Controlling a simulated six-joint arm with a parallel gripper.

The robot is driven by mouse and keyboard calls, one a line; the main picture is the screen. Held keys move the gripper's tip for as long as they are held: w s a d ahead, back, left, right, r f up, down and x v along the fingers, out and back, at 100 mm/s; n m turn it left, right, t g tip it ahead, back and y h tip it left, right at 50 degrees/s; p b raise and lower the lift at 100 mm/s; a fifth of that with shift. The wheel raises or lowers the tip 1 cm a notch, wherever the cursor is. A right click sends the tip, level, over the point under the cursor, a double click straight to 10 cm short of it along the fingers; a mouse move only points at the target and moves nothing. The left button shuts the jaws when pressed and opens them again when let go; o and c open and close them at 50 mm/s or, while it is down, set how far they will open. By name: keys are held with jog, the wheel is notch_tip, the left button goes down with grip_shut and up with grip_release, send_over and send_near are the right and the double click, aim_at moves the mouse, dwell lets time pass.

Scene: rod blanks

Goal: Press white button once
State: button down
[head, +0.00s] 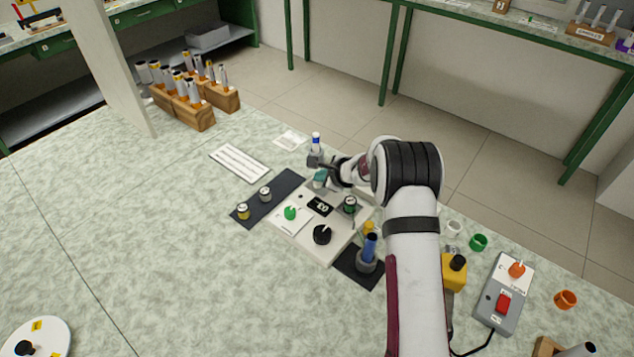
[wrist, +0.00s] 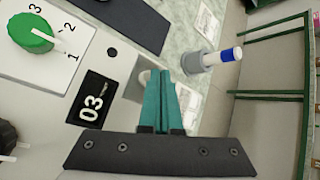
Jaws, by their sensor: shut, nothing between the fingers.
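The control panel (head: 275,228) is a pale plate lying on the bench. It also shows in the wrist view (wrist: 110,25). It carries a green knob (wrist: 30,33) on a 1-2-3 dial and a black display (wrist: 93,97) reading 03. My gripper (head: 319,181) has teal fingers, shut and empty, over the panel's far edge; they also show in the wrist view (wrist: 164,75). A pale rounded thing (wrist: 144,77), perhaps the white button, shows partly beside the fingers and is otherwise hidden by them. I cannot tell whether the fingers touch it. No button is clear in the head view.
A white tube with a blue cap (head: 316,141) stands in a grey holder just beyond my gripper. A dark mat (head: 268,197) with small cylinders lies left of the panel. A blue rod (head: 369,247) stands at the right.

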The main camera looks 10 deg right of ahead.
jog(key=shift+f, duration=0.5)
dwell(0.4)
jog(key=shift+r, duration=0.95)
jog(key=shift+r, duration=2.5)
